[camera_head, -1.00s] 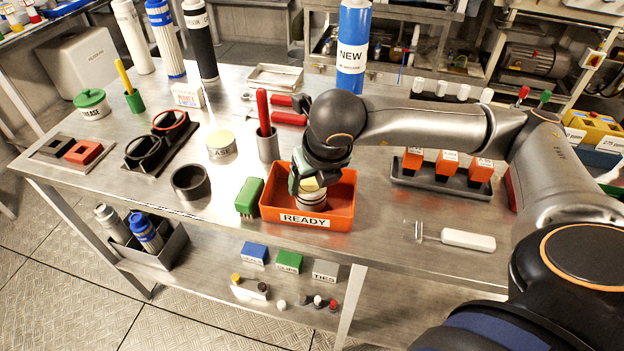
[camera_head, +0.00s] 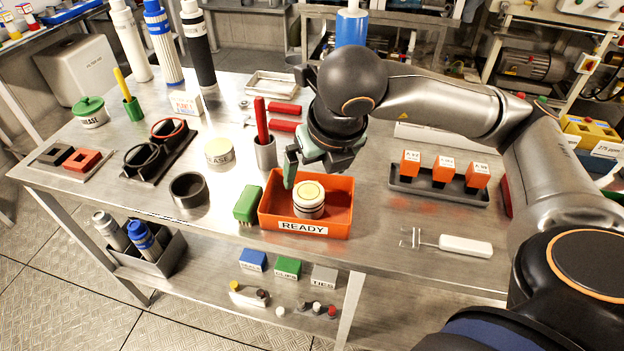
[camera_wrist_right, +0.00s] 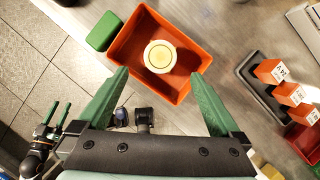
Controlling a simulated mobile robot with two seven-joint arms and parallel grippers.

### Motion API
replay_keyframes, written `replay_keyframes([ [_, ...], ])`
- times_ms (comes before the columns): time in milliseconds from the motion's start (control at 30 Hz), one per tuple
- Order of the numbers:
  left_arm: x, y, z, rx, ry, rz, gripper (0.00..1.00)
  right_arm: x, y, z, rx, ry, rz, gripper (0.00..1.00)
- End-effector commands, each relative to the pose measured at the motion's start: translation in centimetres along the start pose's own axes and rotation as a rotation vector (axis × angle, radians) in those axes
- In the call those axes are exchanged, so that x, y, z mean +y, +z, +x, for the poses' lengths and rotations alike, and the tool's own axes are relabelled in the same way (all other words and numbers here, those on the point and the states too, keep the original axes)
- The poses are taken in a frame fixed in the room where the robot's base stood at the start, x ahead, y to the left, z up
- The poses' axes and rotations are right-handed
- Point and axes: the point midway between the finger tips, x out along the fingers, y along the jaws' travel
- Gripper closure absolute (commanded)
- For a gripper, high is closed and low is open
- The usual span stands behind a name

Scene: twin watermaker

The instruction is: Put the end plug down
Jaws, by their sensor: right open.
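The end plug (camera_head: 309,198) is a short round cream and grey piece with a yellow disc on top. It sits upright inside the orange READY tray (camera_head: 302,229), and in the right wrist view the plug (camera_wrist_right: 160,56) lies in the tray near its middle. My right gripper (camera_head: 318,166) is above and behind the plug, apart from it. Its green fingers (camera_wrist_right: 158,95) are spread wide and empty in the right wrist view. My left gripper (camera_wrist_right: 55,118) shows small at the left edge of the right wrist view, with its two fingers apart.
A green brush (camera_head: 248,203) stands against the tray's left side. A dark ring (camera_head: 189,189) and a grey cup with a red handle (camera_head: 265,152) are nearby. A rack of orange blocks (camera_head: 438,187) and a white-handled tool (camera_head: 465,245) lie to the right.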

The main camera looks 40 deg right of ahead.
Motion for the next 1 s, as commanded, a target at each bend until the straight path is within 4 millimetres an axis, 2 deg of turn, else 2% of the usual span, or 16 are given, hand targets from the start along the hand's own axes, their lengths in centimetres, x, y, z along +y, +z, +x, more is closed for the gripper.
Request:
replay_keyframes([
  [100, -0.1, -0.1, -0.1, 0.001, -0.003, 0.0, 0.44, 0.1, 0.1, -2.2, -0.004, 0.002, 0.0, 0.0],
  [300, -0.3, -0.1, -0.2, 0.004, -0.006, 0.0, 0.44, 0.0, 0.0, -3.8, -0.001, 0.0, -0.001, 0.0],
  [633, -0.2, 0.7, -0.4, -0.013, -0.006, -0.003, 0.44, 0.0, 0.0, -3.9, 0.001, -0.001, 0.0, 0.0],
  [1000, -0.2, 0.6, -0.3, -0.011, -0.007, -0.003, 0.44, 0.0, 0.0, -3.8, 0.001, -0.001, 0.0, 0.0],
])
